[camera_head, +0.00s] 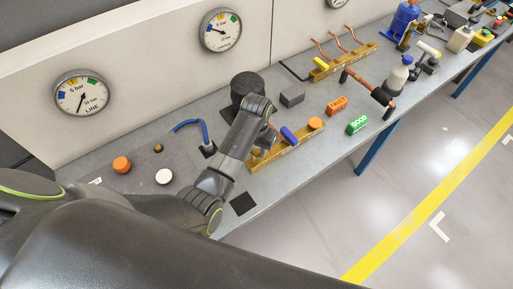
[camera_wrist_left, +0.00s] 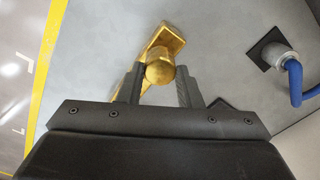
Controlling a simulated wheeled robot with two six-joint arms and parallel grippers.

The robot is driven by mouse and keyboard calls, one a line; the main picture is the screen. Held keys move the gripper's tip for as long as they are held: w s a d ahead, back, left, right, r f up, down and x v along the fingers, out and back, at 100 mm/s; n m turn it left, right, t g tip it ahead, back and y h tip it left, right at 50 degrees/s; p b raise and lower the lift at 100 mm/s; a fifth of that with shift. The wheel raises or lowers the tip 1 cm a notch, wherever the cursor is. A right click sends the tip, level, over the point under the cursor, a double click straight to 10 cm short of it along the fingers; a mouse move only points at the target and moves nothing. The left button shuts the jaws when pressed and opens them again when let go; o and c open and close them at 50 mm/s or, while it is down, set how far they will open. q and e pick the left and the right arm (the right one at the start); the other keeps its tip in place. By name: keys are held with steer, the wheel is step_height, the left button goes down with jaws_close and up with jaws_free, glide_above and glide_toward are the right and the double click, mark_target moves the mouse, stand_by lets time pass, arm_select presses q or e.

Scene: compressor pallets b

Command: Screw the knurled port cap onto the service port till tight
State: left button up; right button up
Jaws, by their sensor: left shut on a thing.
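My left gripper (camera_wrist_left: 160,82) is shut on a round brass knurled port cap (camera_wrist_left: 160,72), with one finger on each side of it. The cap lies over one end of a brass block (camera_wrist_left: 166,38); the service port is hidden, so I cannot tell how the cap is seated. The fingertips are mostly hidden there by the wrist. My right gripper is not in view.
A blue hose (camera_head: 187,125) rises from a dark plate left of my wrist. A dark cylinder (camera_head: 247,86) and grey block (camera_head: 292,96) stand behind. Orange (camera_head: 337,105) and green (camera_head: 358,123) labelled blocks lie to the right. The bench's front edge is close.

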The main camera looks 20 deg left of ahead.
arm_select(q)
steer(key=shift+o, duration=1.3)
steer(key=shift+m, duration=0.5)
steer(key=shift+o, duration=1.2)
steer(key=o, duration=0.6)
steer(key=shift+c, duration=0.2)
